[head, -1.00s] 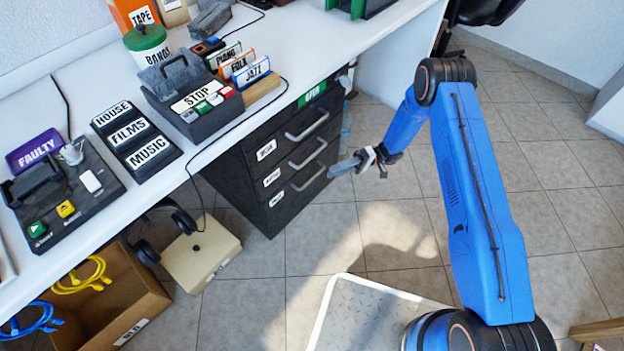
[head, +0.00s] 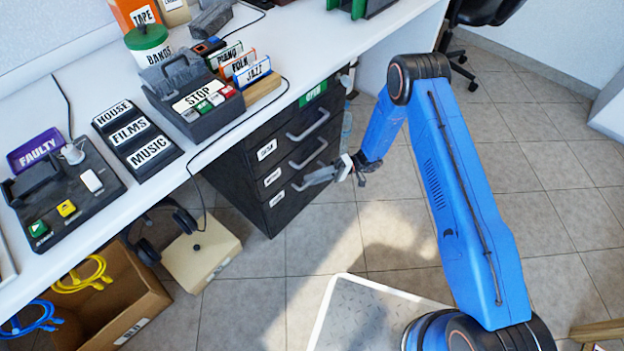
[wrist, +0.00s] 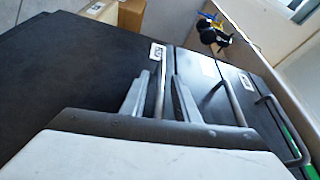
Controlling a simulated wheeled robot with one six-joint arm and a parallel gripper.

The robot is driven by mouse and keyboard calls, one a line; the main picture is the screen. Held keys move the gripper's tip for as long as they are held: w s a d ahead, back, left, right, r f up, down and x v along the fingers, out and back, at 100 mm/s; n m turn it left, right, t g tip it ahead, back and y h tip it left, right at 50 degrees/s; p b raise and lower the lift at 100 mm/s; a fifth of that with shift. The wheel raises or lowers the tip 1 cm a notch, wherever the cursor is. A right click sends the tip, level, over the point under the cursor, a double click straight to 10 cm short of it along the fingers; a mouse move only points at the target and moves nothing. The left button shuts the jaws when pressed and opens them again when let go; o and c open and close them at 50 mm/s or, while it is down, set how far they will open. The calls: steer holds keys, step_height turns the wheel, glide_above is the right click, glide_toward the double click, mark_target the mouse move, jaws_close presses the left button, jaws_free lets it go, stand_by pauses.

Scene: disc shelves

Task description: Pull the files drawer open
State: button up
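A dark drawer unit (head: 243,188) stands under the desk with three shut drawers, each with a bar handle and a small white label. The labels are too small to read surely, so I cannot tell which says files. My gripper (head: 312,180) is at the bottom drawer (head: 285,209) in the head view. In the wrist view my gripper (wrist: 160,100) is open, with one finger on each side of the bottom handle (wrist: 160,88). I cannot tell whether either finger touches it. The middle handle (wrist: 231,98) and top handle (wrist: 288,140) are to the right there.
The white desk (head: 225,150) overhangs the drawer unit. A cardboard box (head: 130,305) with cables, headphones (head: 146,250) and a beige box (head: 202,252) are on the floor at left. The tiled floor before the drawers is clear.

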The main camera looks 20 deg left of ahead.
jaws_close()
